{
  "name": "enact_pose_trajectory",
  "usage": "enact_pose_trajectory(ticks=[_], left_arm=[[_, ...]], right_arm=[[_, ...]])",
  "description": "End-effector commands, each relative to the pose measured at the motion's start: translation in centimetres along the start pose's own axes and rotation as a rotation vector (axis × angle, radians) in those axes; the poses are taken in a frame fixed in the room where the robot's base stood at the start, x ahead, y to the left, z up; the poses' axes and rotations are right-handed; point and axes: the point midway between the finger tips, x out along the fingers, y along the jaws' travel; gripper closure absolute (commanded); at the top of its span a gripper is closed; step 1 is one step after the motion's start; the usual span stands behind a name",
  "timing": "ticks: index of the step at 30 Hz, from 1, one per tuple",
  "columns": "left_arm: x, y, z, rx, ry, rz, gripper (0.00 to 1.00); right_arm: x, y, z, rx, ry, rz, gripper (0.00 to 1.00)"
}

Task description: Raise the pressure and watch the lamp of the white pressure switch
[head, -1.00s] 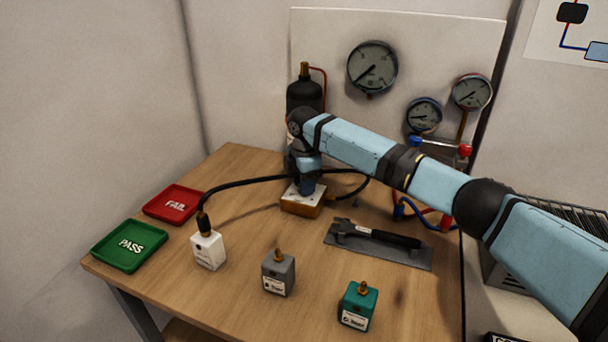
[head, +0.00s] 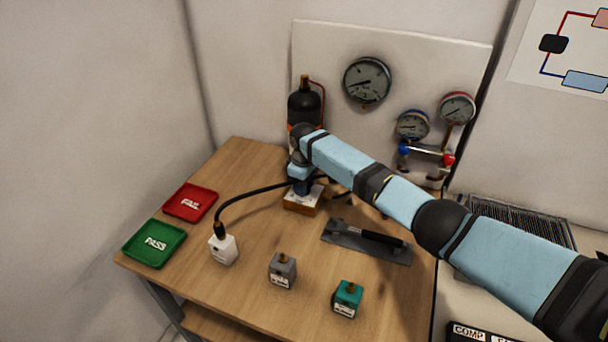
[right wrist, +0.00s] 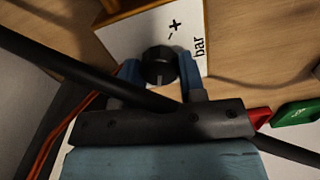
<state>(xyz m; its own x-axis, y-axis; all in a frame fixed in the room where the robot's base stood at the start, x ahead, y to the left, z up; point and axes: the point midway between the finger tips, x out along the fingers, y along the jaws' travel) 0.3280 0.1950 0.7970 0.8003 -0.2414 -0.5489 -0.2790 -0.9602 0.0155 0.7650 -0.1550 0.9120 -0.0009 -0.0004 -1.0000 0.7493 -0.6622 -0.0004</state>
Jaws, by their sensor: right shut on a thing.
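The white pressure switch (head: 223,250) stands upright at the table's left front, with a black hose (head: 252,192) on its top. I cannot make out a lit lamp on it. My right gripper (head: 303,187) is over the wood-sided box with a white top (head: 300,203). In the right wrist view, my right gripper (right wrist: 160,78) is shut on a black knob (right wrist: 159,60) beside the marks "- +" and "bar" on the white top (right wrist: 140,32). The large gauge (head: 367,81) hangs on the white panel, its needle toward the lower left. My left gripper is out of view.
A grey switch (head: 282,270) and a teal switch (head: 347,299) stand at the front. A green PASS tray (head: 155,261) and a red FAIL tray (head: 178,213) lie at the left. A dark bottle (head: 305,105) stands behind.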

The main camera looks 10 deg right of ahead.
Motion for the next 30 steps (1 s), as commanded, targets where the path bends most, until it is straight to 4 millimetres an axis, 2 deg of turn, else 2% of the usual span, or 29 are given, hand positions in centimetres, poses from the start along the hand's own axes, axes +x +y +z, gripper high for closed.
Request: enact_pose_trajectory(ticks=[1,15,30], left_arm=[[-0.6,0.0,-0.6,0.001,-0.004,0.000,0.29],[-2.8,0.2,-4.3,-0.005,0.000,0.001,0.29],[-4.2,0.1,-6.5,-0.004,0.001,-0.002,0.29]], right_arm=[[-0.5,-0.2,0.0,0.045,-0.002,-0.004,0.86],[-0.3,-0.1,0.0,0.491,-0.002,-0.003,0.86],[-0.2,0.0,0.0,0.965,-0.002,-0.003,0.86]])
